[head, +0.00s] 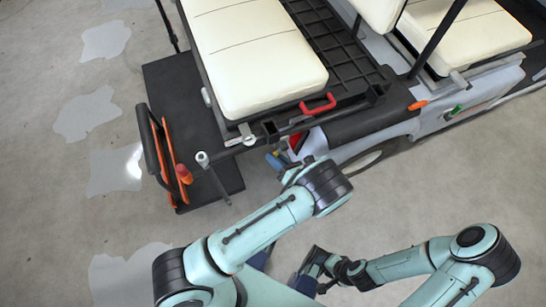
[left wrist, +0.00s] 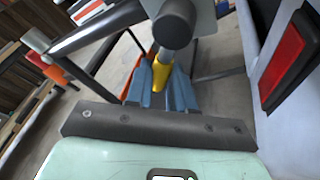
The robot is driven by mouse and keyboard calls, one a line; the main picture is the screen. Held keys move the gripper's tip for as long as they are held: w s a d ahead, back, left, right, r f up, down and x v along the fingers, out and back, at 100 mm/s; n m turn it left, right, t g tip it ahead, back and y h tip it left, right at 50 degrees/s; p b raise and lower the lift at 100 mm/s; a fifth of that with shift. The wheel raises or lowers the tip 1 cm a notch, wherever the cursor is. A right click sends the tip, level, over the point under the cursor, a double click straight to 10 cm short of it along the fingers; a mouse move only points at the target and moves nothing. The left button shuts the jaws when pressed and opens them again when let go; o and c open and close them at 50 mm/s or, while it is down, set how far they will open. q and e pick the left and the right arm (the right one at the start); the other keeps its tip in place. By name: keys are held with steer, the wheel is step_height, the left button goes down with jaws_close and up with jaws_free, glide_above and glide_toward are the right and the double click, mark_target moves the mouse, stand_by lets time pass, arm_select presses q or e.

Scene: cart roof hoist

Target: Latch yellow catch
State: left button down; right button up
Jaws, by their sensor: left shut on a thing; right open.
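The yellow catch (left wrist: 161,71) shows in the left wrist view as a short tapered lever hanging below a dark round knob or rod end. My left gripper (head: 274,159) is at the rear corner of the cart in the head view, and its blue fingers are closed around the catch in the left wrist view. The catch's lower part sits between the fingers. The catch is largely hidden in the head view. My right gripper (head: 306,282) is open and empty, low over the floor at the bottom middle, clear of the cart.
A red tail light (left wrist: 287,55) on the white body is close right of my left gripper. A red handle (head: 318,105) is by the cream seat (head: 255,55). A dark footplate (head: 185,90) with an orange-and-black frame (head: 172,160) extends left. Open floor lies left and in front.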

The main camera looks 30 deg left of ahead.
arm_select(q)
steer(key=shift+w+d+f+n+t+h+p, duration=0.2)
steer(key=shift+w+d+n+h, duration=0.25)
steer(key=shift+n, duration=0.4)
steer(key=shift+w+d+f+n+t+h, duration=0.1)
steer(key=shift+w+d+n+t+h, duration=0.35)
steer(key=shift+n, duration=0.45)
steer(key=shift+w+d+f+n+t+h+p, duration=0.15)
steer(key=shift+w+d+n+h, duration=0.15)
steer(key=shift+n+h, duration=0.45)
steer(key=shift+w, duration=0.15)
steer(key=c, duration=1)
jaws_free()
steer(key=shift+o, duration=0.2)
steer(key=v, duration=1.3)
steer(key=shift+d+p, duration=0.2)
steer(key=shift+p, duration=0.25)
